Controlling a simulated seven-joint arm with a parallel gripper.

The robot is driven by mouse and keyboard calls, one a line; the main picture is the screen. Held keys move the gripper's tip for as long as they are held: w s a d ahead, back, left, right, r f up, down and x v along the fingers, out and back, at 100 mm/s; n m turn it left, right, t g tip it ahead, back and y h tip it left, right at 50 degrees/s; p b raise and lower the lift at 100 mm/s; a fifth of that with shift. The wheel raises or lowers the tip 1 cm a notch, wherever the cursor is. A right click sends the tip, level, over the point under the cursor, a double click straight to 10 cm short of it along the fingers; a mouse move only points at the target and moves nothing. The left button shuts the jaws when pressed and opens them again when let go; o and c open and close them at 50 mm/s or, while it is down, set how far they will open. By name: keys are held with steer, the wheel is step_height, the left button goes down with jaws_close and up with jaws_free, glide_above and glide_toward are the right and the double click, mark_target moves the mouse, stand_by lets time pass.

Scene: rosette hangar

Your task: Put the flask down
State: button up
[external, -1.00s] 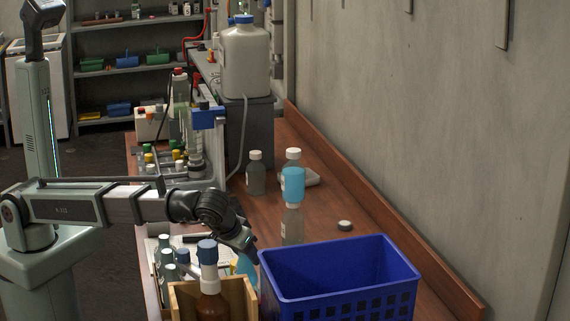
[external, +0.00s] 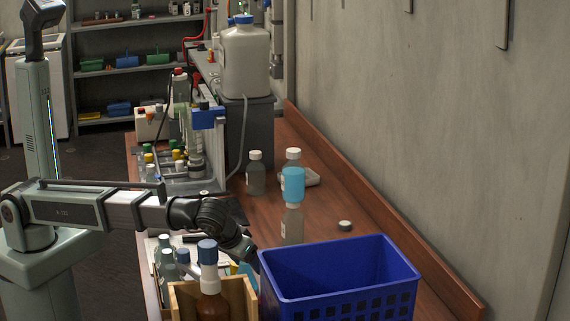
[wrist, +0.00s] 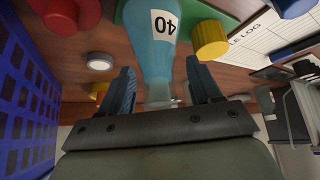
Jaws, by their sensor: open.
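The flask (wrist: 152,45) holds blue liquid and has a white label reading 40. In the wrist view its clear neck lies between the two fingers of my gripper (wrist: 159,68), which are apart, with a gap showing on each side. The flask appears to be at the wooden bench; I cannot see its base clearly. In the external view my gripper (external: 247,250) is low behind the wooden box and left of the blue crate. Only a light blue patch shows there, and most of the flask is hidden.
The blue crate (external: 340,270) stands right of my gripper. A wooden box (external: 242,297) with a brown bottle (external: 210,305) is in front. A yellow piece (wrist: 210,40), red piece (wrist: 70,14) and log sheet (wrist: 262,36) lie near the flask.

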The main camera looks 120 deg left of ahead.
steer(key=shift+r, duration=0.15)
steer(key=v, duration=1.2)
